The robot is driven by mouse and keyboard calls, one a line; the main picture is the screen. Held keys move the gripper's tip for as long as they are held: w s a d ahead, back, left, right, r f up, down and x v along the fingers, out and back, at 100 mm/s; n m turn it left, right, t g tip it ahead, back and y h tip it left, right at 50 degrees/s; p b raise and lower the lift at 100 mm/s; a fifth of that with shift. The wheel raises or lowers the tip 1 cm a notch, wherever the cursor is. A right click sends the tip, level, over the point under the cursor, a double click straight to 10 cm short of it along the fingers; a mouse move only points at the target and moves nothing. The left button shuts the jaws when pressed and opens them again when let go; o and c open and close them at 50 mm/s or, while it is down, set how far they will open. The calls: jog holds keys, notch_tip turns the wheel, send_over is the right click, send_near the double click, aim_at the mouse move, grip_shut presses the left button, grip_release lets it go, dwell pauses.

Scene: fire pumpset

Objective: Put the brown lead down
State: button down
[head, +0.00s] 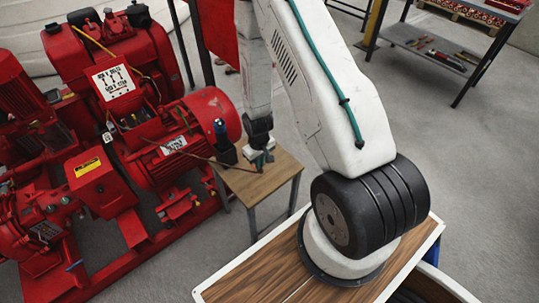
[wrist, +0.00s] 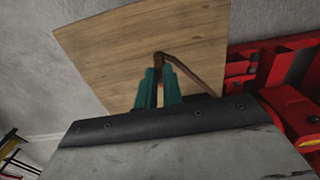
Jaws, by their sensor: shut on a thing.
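My gripper (head: 262,160) is low over a small wooden-topped table (head: 262,188). In the wrist view its teal fingers (wrist: 158,75) are closed together over the wooden top (wrist: 100,45). The brown lead (wrist: 192,75) is pinched at the fingertips and runs off to the lower right, over the table's edge. In the head view the thin lead (head: 222,165) runs left from the gripper towards the red motor. I cannot tell whether the held end touches the tabletop.
A dark upright tool or bottle (head: 223,142) stands close left of my gripper. The red pumpset (head: 150,120) fills the left side, near the table. A metal shelf with tools (head: 430,48) stands at the back right. Much of the tabletop is bare.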

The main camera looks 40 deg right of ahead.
jog(key=shift+w+d+f, duration=0.5)
jog(key=shift+d+f, duration=0.2)
jog(key=shift+d, duration=0.5)
jog(key=shift+w+d+f, duration=0.45)
jog(key=shift+d+f, duration=0.3)
jog(key=shift+d, duration=0.5)
jog(key=shift+w+d+f, duration=0.5)
jog(key=shift+d+f, duration=0.2)
jog(key=shift+d, duration=0.5)
jog(key=c, duration=1.5)
grip_release()
jog(key=shift+f, duration=0.1)
jog(key=shift+c, duration=0.2)
